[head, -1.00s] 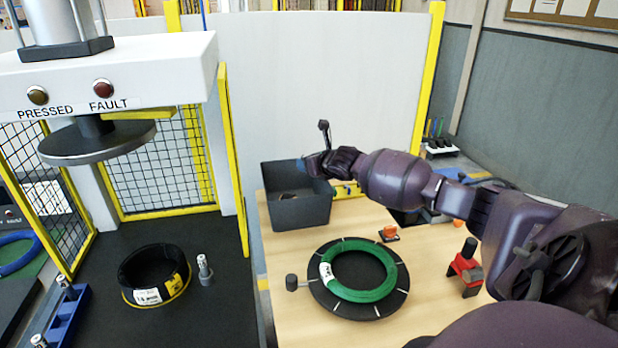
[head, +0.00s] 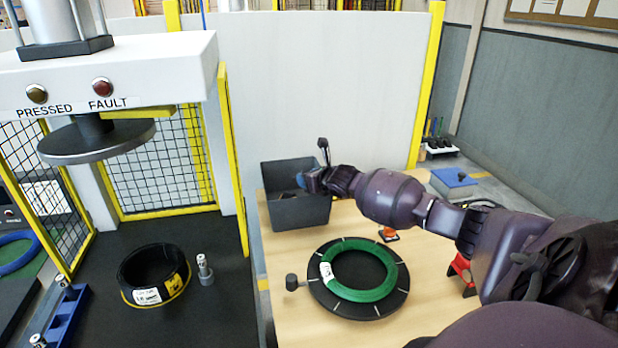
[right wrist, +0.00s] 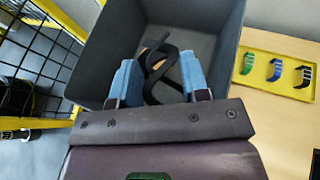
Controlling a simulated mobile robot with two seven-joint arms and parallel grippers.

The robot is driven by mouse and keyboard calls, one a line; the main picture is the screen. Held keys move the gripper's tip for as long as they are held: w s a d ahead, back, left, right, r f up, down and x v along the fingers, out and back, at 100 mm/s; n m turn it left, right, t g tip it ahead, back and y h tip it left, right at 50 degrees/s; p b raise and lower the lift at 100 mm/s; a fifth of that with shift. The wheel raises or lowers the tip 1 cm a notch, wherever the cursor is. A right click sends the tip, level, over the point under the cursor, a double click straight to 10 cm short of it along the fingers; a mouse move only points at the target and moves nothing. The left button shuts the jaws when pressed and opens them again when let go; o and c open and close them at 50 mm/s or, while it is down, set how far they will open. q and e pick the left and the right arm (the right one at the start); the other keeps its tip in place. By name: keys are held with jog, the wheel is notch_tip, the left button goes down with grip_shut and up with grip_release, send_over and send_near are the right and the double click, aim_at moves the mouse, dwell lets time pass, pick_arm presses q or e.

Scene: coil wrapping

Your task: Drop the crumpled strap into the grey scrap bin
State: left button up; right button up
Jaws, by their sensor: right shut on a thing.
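The grey scrap bin (head: 300,213) stands open at the back left of the wooden table. My right gripper (head: 306,181) is at the bin's opening, its blue fingertips reaching in over the right side. In the right wrist view, the black crumpled strap (right wrist: 156,58) shows in loops at and beyond the fingertips of my right gripper (right wrist: 158,82), with the dark inside of the bin (right wrist: 115,45) around it. The gripper is shut on the strap; the fingers stand apart with it between them. My left gripper is out of view.
A green coil (head: 336,284) lies on a black round turntable (head: 392,302) in front of the bin. A yellow tray (right wrist: 297,88) with several coloured clips lies beside the bin. A press with a black coil (head: 140,290) under it stands left, behind a yellow post (head: 232,160).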

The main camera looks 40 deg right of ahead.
jog(key=shift+f, duration=0.35)
jog(key=o, duration=0.9)
jog(key=shift+s+f, duration=0.1)
jog(key=shift+r, duration=0.5)
jog(key=shift+s+r, duration=0.2)
jog(key=v, duration=1.1)
jog(key=shift+s+r, duration=0.15)
jog(key=shift+r, duration=0.1)
jog(key=shift+a, duration=0.1)
